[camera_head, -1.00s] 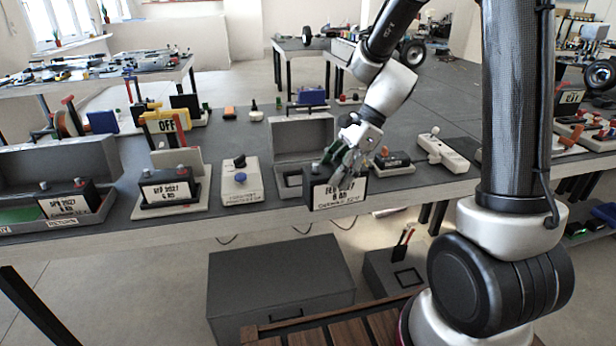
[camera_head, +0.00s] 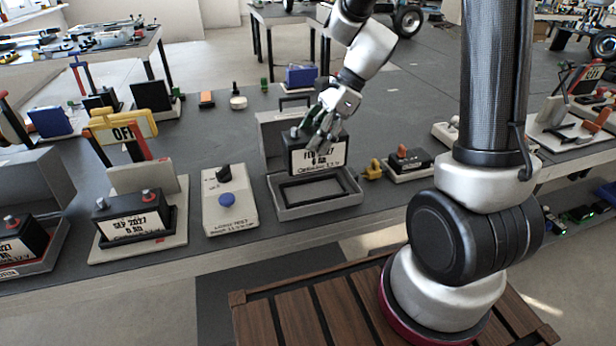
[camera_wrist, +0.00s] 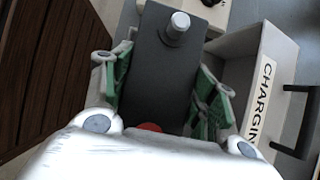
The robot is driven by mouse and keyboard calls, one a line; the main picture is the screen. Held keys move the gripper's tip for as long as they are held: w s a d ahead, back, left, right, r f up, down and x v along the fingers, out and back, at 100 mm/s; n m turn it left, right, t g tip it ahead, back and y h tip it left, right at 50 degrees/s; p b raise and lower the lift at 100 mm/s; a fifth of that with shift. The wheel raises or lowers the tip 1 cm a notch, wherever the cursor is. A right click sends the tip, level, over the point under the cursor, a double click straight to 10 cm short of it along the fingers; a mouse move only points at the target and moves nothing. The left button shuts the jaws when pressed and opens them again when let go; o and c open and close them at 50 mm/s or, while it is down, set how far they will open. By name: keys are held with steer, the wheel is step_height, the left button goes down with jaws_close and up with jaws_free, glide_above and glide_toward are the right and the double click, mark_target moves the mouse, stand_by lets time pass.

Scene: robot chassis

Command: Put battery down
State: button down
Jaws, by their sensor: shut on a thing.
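The battery (camera_head: 318,156) is a dark block with a white label on its front. My gripper (camera_head: 325,122) is shut on it from above and holds it upright over the open grey tray (camera_head: 322,209). The tray has a dark rectangular frame in its floor, and a gap shows below the battery. In the wrist view the battery (camera_wrist: 160,75) lies between the green finger pads, with a metal post and part of a red cap visible. A box marked "CHARGING" (camera_wrist: 262,95) is at the right there.
A white control box with a blue button (camera_head: 228,205) stands left of the tray. Another battery (camera_head: 132,216) sits on a pale base farther left. A small yellow object (camera_head: 373,170) and a dark device with an orange knob (camera_head: 403,157) are at the right.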

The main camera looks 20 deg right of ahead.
steer(key=shift+w+f, duration=0.2)
steer(key=shift+f, duration=4.75)
steer(key=shift+c, duration=2.4)
jaws_free()
steer(key=shift+f, duration=0.1)
